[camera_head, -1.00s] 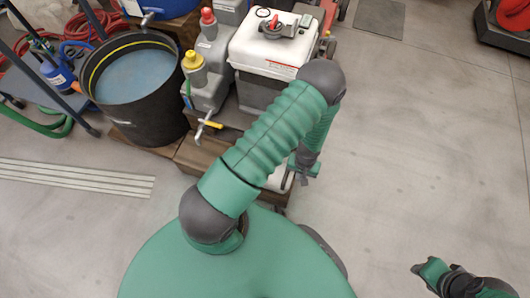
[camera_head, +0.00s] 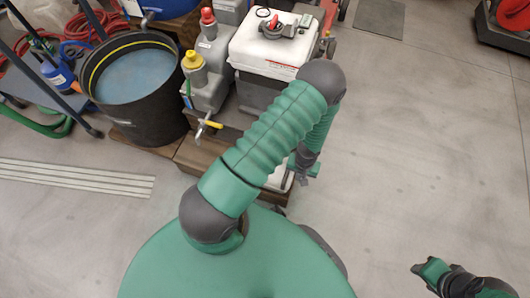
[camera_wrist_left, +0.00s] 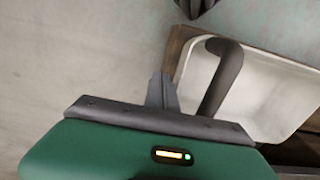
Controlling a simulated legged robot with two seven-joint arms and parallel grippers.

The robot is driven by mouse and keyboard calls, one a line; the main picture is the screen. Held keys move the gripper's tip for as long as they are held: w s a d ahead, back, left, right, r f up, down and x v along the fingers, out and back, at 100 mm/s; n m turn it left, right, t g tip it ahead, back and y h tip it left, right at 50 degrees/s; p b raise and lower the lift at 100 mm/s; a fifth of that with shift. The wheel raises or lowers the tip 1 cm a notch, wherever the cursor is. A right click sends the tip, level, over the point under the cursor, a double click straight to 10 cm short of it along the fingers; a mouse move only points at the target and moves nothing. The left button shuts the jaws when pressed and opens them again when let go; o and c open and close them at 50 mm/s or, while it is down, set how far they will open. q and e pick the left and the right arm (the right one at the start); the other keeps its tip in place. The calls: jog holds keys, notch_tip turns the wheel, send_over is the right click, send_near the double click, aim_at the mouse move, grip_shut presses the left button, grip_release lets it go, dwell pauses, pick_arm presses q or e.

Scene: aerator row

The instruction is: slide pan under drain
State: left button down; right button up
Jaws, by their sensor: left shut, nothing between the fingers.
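The pan (camera_wrist_left: 268,92) is a white, shallow open tray in the left wrist view. In the head view a sliver of a white thing, which looks like the pan (camera_head: 288,181), shows low beside my left gripper. My left gripper (camera_head: 308,172) is shut and empty there. In the left wrist view its fingertips (camera_wrist_left: 162,80) are together beside the pan's near side; contact cannot be told. A dark curved bar or pipe (camera_wrist_left: 226,72) crosses over the pan. A drain valve with a yellow handle (camera_head: 212,124) sticks out from the grey container. My right gripper (camera_head: 425,270) is at the lower right.
A white tank (camera_head: 266,47) and a grey container with a yellow cap (camera_head: 207,88) stand on brown wooden blocks (camera_head: 198,155). A black tub (camera_head: 138,85) of bluish liquid is to their left. Floor strips (camera_head: 75,177) lie at left.

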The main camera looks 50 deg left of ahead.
dwell(0.3)
notch_tip(320, 180, down, 2)
jog(key=shift+s+d+b, duration=0.1)
jog(key=shift+b, duration=0.95)
jog(key=shift+s, duration=0.1)
